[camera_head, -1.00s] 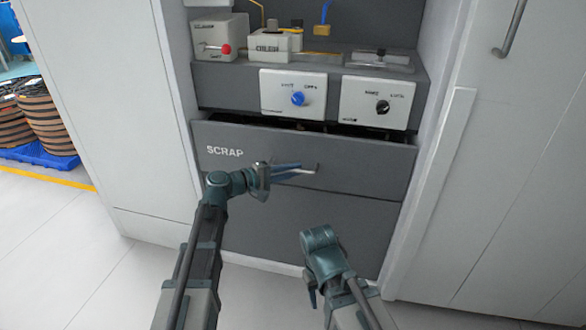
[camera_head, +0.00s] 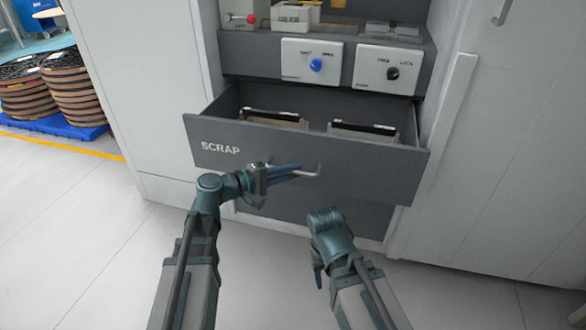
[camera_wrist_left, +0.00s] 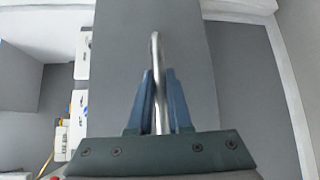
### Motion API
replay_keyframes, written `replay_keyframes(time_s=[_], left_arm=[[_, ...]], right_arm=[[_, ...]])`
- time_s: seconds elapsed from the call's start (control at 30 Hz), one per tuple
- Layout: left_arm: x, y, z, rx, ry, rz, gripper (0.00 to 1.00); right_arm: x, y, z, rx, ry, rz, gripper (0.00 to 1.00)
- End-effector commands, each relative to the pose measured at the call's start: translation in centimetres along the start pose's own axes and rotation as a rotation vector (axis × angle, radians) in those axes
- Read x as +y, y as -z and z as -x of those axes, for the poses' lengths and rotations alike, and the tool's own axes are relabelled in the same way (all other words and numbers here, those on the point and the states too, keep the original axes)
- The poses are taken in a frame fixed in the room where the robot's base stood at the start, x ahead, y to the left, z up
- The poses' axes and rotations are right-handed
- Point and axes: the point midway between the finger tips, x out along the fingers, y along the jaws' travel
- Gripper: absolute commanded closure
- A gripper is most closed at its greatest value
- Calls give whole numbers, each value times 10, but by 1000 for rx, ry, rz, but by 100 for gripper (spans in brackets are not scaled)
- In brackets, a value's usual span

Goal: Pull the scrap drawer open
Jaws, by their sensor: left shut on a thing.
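The grey scrap drawer (camera_head: 370,172), with SCRAP in white letters on its front, stands pulled out of the cabinet in the head view. Two dark-topped bins or boxes show inside it, one at left (camera_head: 274,117) and one at right (camera_head: 364,130). My left gripper (camera_head: 298,172) is at the drawer front, shut on its metal handle (camera_head: 317,171). In the left wrist view, the handle bar (camera_wrist_left: 155,60) runs between the two blue fingers (camera_wrist_left: 160,100). My right arm's end (camera_head: 328,225) is low in front of the drawer; its fingers are not clearly seen.
Above the drawer are two white panels, one with a blue knob (camera_head: 316,65) and one with a black knob (camera_head: 392,73). Tall white cabinet walls flank the bay. Cable reels (camera_head: 75,88) stand on a blue pallet at far left. The pale floor at lower left is clear.

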Motion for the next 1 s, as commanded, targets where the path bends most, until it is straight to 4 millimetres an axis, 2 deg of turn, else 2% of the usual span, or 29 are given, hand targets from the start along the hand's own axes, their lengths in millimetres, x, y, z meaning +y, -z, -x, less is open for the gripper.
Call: replay_keyframes(time_s=[0.27,0.3,0.47,0.77,0.87,1.0], left_arm=[[0,1,0,0,1,0,100],[0,1,0,0,0,0,81],[0,1,0,0,0,0,53],[0,0,1,1,0,0,53],[1,0,9,2,-1,0,53],[1,-1,33,5,-1,1,53]], right_arm=[[0,0,0,0,0,0,50],[0,0,0,0,0,0,50],[0,0,0,0,0,0,50],[0,0,0,0,0,0,50],[0,0,2,0,0,0,50],[1,0,6,0,0,1,50]])
